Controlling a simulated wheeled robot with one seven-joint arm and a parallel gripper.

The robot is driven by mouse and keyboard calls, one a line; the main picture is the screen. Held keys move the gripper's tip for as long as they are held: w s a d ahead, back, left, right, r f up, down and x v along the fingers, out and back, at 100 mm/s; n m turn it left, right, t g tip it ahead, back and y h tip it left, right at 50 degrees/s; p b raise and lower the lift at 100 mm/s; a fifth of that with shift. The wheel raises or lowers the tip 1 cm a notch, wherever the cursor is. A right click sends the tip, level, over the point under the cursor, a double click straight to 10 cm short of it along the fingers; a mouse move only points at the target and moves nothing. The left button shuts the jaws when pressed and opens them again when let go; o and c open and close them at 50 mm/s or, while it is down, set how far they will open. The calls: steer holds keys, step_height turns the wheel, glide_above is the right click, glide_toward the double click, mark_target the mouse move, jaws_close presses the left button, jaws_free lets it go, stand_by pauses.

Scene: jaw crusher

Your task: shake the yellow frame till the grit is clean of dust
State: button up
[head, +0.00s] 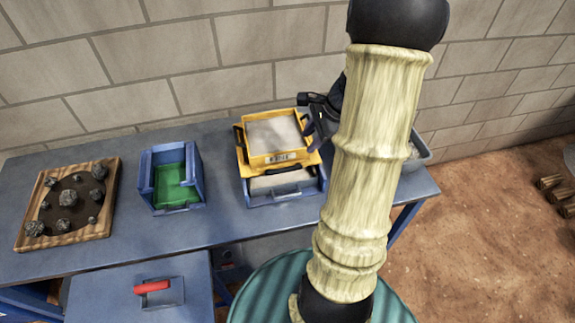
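The yellow frame (284,159) sits over a blue tray (287,195) on the bench, near the wall. Pale grey material fills the frame, and its surface looks fine and even. Dust and grit cannot be told apart at this size. More grey material shows in the tray, below the frame's front edge. The frame has a dark handle on its left side. My gripper (314,119) is at the frame's right side, with dark fingers close to its edge. My pale arm partly hides it, and I cannot tell whether the fingers are closed on a handle.
A blue box with a green inside (190,203) stands left of the frame. A wooden tray (110,216) with several dark rocks lies at far left. A grey-blue bin (419,162) is partly behind my arm. A red-handled tool (153,287) lies in front. Bare bench separates the containers.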

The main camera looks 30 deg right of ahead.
mark_target(285, 169)
steer(key=x, duration=1.5)
steer(key=shift+f, duration=0.15)
jaws_close()
